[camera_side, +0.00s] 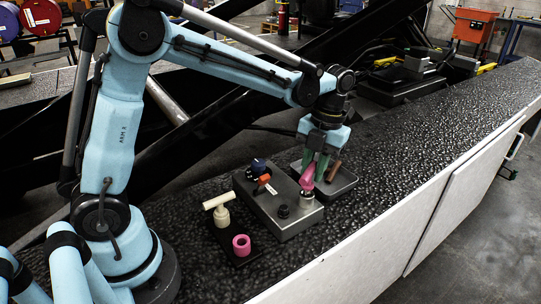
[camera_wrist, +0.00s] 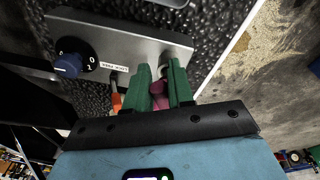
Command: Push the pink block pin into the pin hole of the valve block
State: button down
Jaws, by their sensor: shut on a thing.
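The grey valve block (camera_side: 272,207) sits on the dark textured bench top; it also shows in the wrist view (camera_wrist: 135,42). My gripper (camera_side: 314,177) has green fingers and is shut on the pink block pin (camera_side: 306,178), above the block's right end. The pin shows between the fingers in the wrist view (camera_wrist: 159,92). Its lower end is close over a light round collar (camera_side: 307,194) at the block's right corner. I cannot tell whether the tip is in the pin hole, because the pin and fingers hide the hole.
A blue knob (camera_side: 258,165) and an orange lever (camera_side: 264,180) rise from the block's left part, a black knob (camera_side: 284,212) near its front. A grey tray (camera_side: 345,184) stands behind right.

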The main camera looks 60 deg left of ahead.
jog(key=shift+f, duration=1)
jog(key=c, duration=0.9)
grip_release()
notch_tip(320, 180, up, 12)
jog(key=w, duration=0.2)
jog(key=shift+d, duration=0.2)
